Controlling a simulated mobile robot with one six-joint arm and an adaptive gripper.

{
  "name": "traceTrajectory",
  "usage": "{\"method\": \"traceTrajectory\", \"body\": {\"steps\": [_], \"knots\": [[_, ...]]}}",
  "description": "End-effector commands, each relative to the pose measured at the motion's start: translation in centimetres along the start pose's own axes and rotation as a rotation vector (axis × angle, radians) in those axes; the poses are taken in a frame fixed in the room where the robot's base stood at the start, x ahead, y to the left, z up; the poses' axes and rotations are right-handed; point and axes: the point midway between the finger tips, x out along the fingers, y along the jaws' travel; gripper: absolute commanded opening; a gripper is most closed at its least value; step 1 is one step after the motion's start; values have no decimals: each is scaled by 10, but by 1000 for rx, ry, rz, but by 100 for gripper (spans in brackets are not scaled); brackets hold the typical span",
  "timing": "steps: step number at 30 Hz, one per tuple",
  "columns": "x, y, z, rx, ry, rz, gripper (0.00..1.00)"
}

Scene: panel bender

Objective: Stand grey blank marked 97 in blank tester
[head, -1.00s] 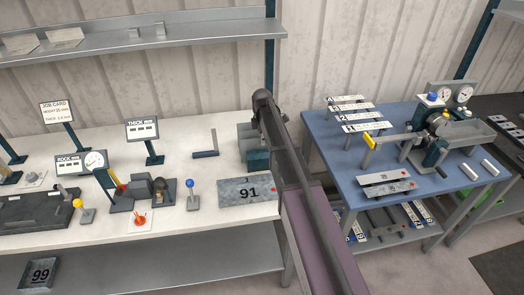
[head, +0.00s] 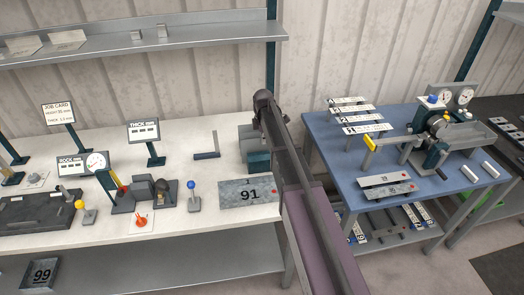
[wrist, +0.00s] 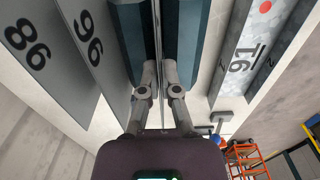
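The blank tester (head: 257,160), a grey and teal block, stands at the right end of the white bench, partly hidden by my arm. In the wrist view its two teal jaws (wrist: 190,40) lie either side of a narrow gap. My gripper (wrist: 160,75) points into this gap, its fingers close together on the thin edge of a grey blank (wrist: 158,30). That blank shows only edge-on, so its number cannot be read. How deep it sits is unclear. My arm hides the gripper in the head view.
Grey plates marked 96 (wrist: 88,40) and 98 (wrist: 28,45) show left in the wrist view. A plate marked 91 (head: 248,191) lies in front of the tester. A blue table (head: 335,155) stands right of my arm.

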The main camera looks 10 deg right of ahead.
Motion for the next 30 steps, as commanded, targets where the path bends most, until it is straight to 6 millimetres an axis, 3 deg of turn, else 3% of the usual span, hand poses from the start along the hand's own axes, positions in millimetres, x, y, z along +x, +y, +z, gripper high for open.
{"method": "traceTrajectory", "body": {"steps": [30], "knots": [[-46, 0, -1, -1, 0, 0, 0]]}}
